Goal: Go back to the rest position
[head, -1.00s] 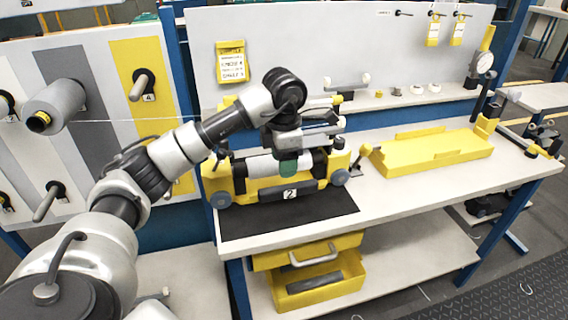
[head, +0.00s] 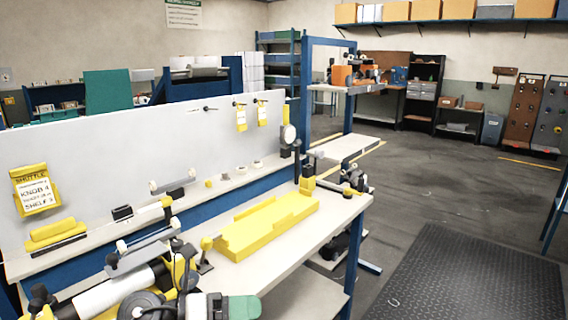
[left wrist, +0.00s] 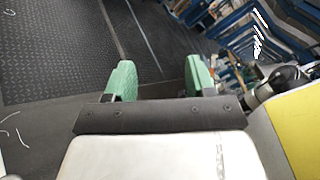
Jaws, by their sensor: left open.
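My right gripper is in neither view.
A yellow fixture (head: 265,226) lies on the bench. A dial gauge (head: 289,134) stands at the bench's far end. A dark floor mat (head: 470,280) lies right, with open floor beyond.

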